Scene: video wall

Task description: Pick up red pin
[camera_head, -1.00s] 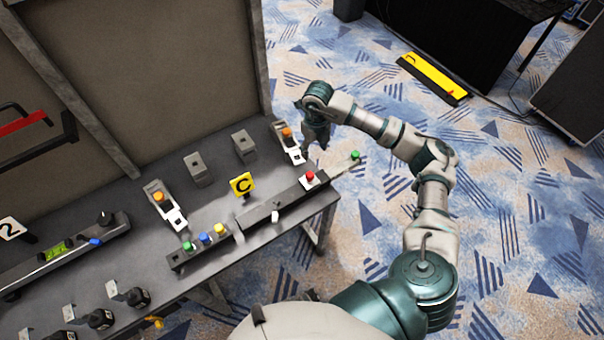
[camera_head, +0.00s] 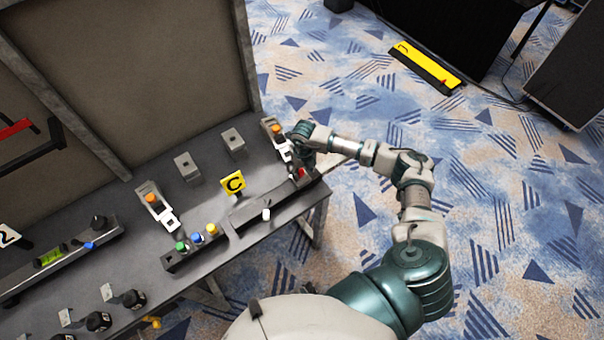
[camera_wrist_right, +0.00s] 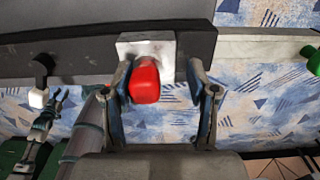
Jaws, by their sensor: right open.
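The red pin (camera_wrist_right: 145,82) stands on a white square plate (camera_wrist_right: 150,46) on the dark rail (camera_wrist_right: 60,65). In the right wrist view it lies between the two fingers of my right gripper (camera_wrist_right: 162,95), which is open, with visible room on the pin's right side. In the head view the right gripper (camera_head: 300,165) is over the rail's right end, and only a bit of the red pin (camera_head: 300,173) shows beside it. My left gripper is not in view.
Green, blue and yellow pins (camera_head: 197,238) stand on the rail's left part. An orange-topped clamp (camera_head: 278,135) is close behind my right gripper. A green pin (camera_wrist_right: 313,60) shows at the wrist view's right.

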